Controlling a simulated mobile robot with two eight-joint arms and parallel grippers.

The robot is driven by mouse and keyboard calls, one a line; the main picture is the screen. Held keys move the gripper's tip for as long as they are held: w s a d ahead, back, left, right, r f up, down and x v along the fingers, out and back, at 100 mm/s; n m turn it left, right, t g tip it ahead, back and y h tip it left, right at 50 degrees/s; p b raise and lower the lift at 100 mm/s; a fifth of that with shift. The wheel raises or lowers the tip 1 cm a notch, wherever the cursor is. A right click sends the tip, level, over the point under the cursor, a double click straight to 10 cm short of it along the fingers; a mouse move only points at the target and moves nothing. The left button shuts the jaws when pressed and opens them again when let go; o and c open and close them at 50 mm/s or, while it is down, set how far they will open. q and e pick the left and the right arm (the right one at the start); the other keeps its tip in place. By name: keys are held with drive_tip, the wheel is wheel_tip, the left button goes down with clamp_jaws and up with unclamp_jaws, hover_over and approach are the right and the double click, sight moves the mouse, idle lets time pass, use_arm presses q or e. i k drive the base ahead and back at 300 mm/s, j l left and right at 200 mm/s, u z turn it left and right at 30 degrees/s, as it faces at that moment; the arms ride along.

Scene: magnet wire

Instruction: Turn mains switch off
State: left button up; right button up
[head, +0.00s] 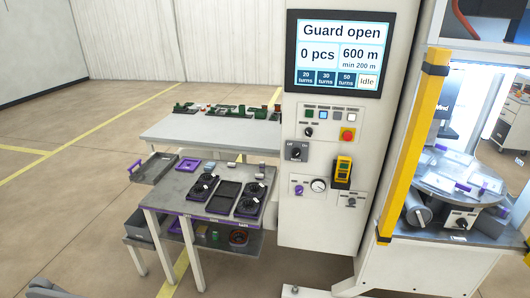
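A grey switch box with a dark rotary knob (296,153) sits on the left side of the white machine cabinet's front, below the button panel. Small lettering above the knob seems to read Off on the left and On on the right. The knob is too small to tell which way it points. Another dark rotary knob (350,202) is on a small plate lower right. I cannot tell for certain which is the mains switch. Neither of my grippers is in view, and nothing touches the cabinet front.
A screen (338,53) reads Guard open and Idle. Below it are buttons and a red emergency stop (347,134). A yellow device (343,168) protrudes at the right. A grey workbench (180,184) with trays stands left of the cabinet. A yellow guard post (412,145) stands right. Floor at left is free.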

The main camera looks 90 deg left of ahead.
sight(296, 151)
drive_tip(key=u, duration=2.8)
